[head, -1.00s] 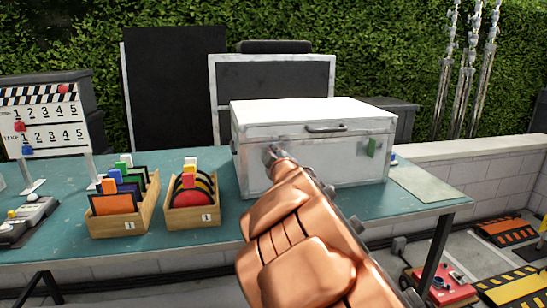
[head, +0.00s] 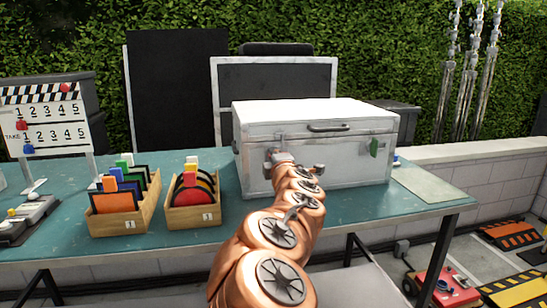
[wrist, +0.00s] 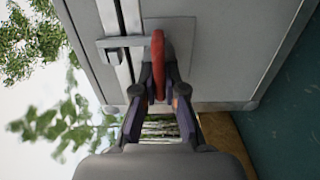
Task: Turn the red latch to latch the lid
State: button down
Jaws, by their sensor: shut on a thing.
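The white metal case (head: 345,155) stands on the table with its lid (head: 315,112) down. In the wrist view the red latch (wrist: 158,48) sits on a metal plate on the case front, its handle roughly along the lid seam. A metal bar (wrist: 122,42) reaches from the plate across the seam. My gripper (wrist: 158,88) is shut on the handle's near end. In the head view my gripper (head: 278,157) is at the left part of the case front, and the red latch is hidden there. A green latch (head: 374,147) shows on the right part.
Two wooden boxes of coloured discs and cards (head: 152,215) (head: 167,219) stand left of the case. A clapperboard (head: 45,120) is at the far left. The teal table (head: 345,207) has clear room in front of the case.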

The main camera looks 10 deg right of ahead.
dwell(0.4)
jog(key=c, duration=1.2)
grip_release()
jog(key=shift+c, duration=0.2)
jog(key=shift+s, duration=0.1)
jog(key=s, duration=1.2)
jog(key=shift+w, duration=0.1)
